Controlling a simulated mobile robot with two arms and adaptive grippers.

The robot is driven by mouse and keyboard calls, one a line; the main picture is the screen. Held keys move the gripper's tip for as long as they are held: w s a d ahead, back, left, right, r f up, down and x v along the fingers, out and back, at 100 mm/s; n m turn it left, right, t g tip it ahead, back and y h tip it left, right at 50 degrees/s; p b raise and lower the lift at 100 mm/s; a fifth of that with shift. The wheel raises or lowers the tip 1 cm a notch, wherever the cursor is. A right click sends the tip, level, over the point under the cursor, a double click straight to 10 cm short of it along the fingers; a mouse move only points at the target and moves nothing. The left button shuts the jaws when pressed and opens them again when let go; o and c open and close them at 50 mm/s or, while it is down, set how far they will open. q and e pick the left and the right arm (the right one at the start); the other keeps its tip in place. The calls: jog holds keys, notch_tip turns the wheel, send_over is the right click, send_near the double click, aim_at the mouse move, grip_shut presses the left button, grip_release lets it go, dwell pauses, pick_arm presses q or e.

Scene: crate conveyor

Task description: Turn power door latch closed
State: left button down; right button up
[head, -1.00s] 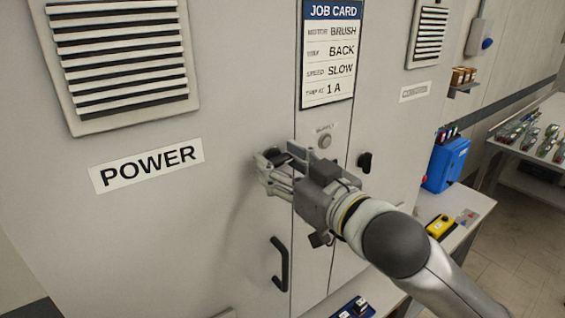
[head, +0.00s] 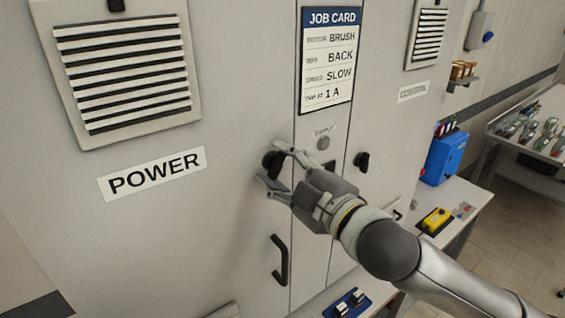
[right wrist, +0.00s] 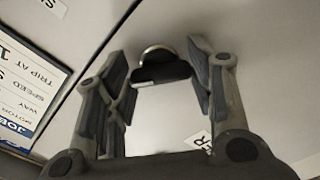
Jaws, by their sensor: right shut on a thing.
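The power door latch (head: 271,160) is a small dark knob near the right edge of the pale POWER door (head: 225,215). My right gripper (head: 270,165) is shut on it, with one finger above and one below in the head view. In the right wrist view the latch (right wrist: 162,76) shows as a dark bar with a pale round rim, between the two fingers of my gripper (right wrist: 158,60). The fingers partly hide the latch in the head view, so its exact angle is hard to tell. My left gripper is not in view.
A black door handle (head: 280,261) stands out below the latch. A second dark latch (head: 361,161) is on the door to the right. A job card (head: 327,60) hangs above.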

jog(key=n+p, duration=0.1)
jog(key=n, duration=0.3)
jog(key=shift+n+p, duration=0.4)
jog(key=shift+n, duration=0.8)
jog(key=o, duration=1)
